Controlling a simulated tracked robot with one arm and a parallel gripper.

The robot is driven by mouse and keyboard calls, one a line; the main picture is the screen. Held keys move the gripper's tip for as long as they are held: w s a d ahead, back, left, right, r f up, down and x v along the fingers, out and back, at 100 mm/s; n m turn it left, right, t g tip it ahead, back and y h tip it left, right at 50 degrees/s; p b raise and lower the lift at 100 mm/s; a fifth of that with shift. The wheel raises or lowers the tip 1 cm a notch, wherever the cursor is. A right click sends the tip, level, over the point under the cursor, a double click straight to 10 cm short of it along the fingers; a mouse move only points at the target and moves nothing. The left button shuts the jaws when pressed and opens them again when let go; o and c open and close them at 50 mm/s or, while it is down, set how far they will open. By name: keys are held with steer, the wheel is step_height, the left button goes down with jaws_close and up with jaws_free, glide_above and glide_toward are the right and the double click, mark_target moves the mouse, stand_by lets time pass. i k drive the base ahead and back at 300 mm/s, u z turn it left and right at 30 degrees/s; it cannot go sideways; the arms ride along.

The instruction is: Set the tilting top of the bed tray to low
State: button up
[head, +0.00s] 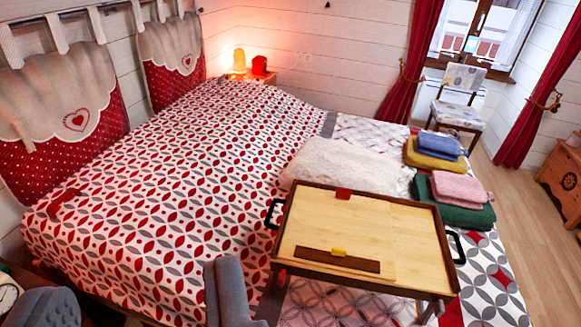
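The bed tray (437,227) stands on the near right part of the bed, with a pale wooden top in a dark frame. Its top (350,222) looks nearly flush with the frame; I cannot tell its exact tilt. A dark strip (310,258) with a yellow piece (339,252) lies across the top near its front edge. A red tab (343,194) sits at the back edge. Black handles are at the left (274,214) and right (457,248) sides. The mechanism under the top is hidden. My gripper is not in view.
Grey-blue upholstered pieces (235,292) stand at the bottom, in front of the bed (160,190). A white fluffy cushion (345,165) lies behind the tray. Folded textiles (462,192) are stacked to its right. Clear wooden floor (520,225) shows at right.

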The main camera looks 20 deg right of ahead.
mark_target(318, 219)
steer(key=z, duration=0.15)
steer(key=i, duration=1.4)
steer(key=z, duration=0.55)
